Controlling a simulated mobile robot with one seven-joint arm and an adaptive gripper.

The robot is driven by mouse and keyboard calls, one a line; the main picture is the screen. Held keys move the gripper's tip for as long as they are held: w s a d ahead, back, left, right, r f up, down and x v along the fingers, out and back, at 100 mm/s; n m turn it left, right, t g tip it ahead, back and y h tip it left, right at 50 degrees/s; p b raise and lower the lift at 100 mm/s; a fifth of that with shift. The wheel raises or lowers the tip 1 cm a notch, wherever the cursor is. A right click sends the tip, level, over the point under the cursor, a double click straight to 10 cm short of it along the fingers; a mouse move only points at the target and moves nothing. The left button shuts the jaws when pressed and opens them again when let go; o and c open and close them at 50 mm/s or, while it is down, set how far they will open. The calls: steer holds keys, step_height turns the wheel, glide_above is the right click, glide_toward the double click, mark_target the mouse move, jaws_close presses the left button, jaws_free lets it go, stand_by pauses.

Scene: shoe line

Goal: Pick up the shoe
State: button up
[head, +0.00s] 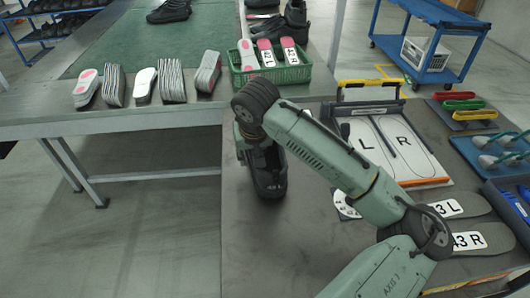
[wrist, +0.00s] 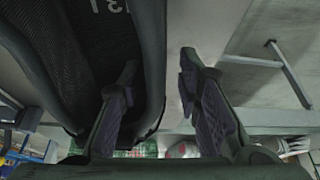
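A black shoe (head: 268,182) is on the dark grey table, partly hidden behind my arm and gripper in the head view. In the wrist view the shoe (wrist: 151,45) fills the left side, with its opening and a marked insole showing. My gripper (wrist: 162,88) is open. Its left finger overlaps the shoe's opening and its right finger is outside, with the shoe's side wall between them. A gap shows between the wall and the right finger. I cannot tell whether the left finger touches the shoe. In the head view my gripper (head: 258,150) is mostly hidden by the wrist.
A green basket (head: 270,75) with insoles stands behind my arm. Insole stacks (head: 172,82) line the left bench. A board marked L and R (head: 392,145) and labelled soles (head: 470,238) lie to the right. More black shoes (head: 168,12) are at the back. The table's front left is clear.

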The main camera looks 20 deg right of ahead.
jaws_close()
stand_by(0.7)
